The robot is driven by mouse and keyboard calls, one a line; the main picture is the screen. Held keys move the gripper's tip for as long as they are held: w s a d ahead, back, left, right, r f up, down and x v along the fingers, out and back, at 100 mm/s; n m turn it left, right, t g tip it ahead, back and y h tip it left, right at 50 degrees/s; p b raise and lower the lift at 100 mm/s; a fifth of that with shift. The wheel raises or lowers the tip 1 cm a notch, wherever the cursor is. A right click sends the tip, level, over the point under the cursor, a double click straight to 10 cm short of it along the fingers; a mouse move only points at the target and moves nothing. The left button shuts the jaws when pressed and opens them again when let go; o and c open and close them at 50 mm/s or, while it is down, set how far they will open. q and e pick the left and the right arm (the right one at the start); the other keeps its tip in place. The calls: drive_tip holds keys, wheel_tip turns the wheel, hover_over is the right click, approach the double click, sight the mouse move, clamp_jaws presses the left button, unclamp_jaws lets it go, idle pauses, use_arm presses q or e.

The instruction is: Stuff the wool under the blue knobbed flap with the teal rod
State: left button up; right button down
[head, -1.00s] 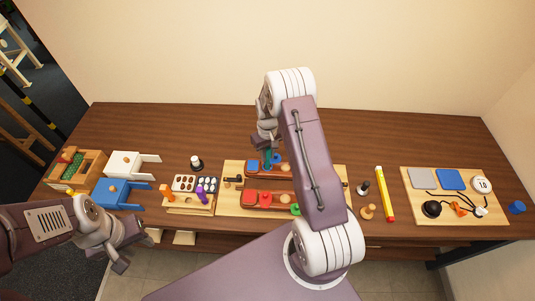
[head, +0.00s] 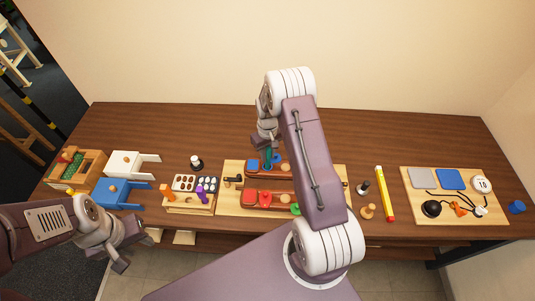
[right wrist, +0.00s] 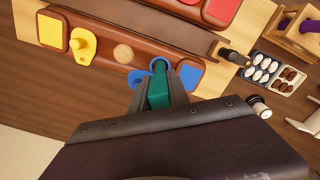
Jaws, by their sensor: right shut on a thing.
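My right gripper (head: 266,147) is shut on the teal rod (right wrist: 158,92), which points at the far brown leather panel (right wrist: 105,38). The rod's tip is at the blue knobbed flap (right wrist: 138,78), where blue shows on both sides of it. I cannot tell whether the tip touches the flap or is under its edge. A tan round patch (right wrist: 123,53) lies beside the flap on the same panel; I cannot tell if it is wool. No loose wool is clearly visible. My left gripper (head: 133,252) is open and empty at the table's front left.
A blue square (right wrist: 190,76) and a yellow knobbed flap (right wrist: 83,46) sit on the same panel. A near panel (head: 258,199) has red and green pieces. A tray of pellets (head: 194,184) stands left of the board, a yellow-red stick (head: 384,193) right. The back of the table is clear.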

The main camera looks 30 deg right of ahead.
drive_tip(key=shift+r+p, duration=2.7)
drive_tip(key=shift+r, duration=1.2)
